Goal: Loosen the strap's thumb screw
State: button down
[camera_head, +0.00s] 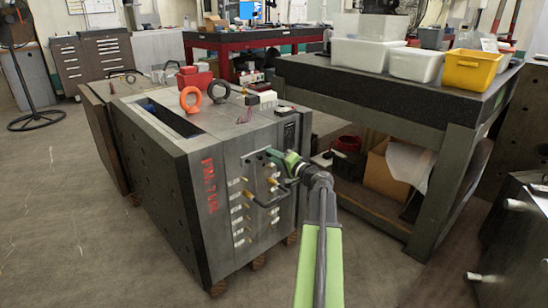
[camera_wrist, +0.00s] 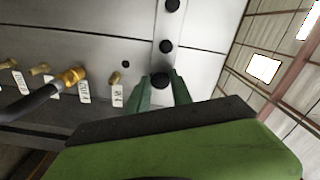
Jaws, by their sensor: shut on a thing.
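The strap (camera_wrist: 163,62) is a pale metal bar on the mould's grey face, with several black round screw heads on it. The thumb screw (camera_wrist: 160,81) is the black knob at the strap's lower end in the wrist view. My gripper (camera_wrist: 161,88) has its two green fingers on either side of this knob and is shut on it. In the head view my gripper (camera_head: 272,153) is at the upper part of the face of the mould base (camera_head: 220,180). It hides the thumb screw there.
Brass fittings (camera_wrist: 72,77) with a black hose (camera_wrist: 30,103) and white tags lie left of my gripper. A heavy bench (camera_head: 440,115) with white bins and a yellow bin (camera_head: 470,70) stands close on the right. Open floor lies in front and at left.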

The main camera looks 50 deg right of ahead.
jog(key=shift+n, duration=0.6)
jog(key=c, duration=1.1)
grip_release()
jog(key=s, duration=1.1)
jog(key=s+a, duration=0.1)
jog(key=s, duration=0.5)
jog(key=shift+s+a, duration=0.1)
jog(key=shift+s, duration=0.1)
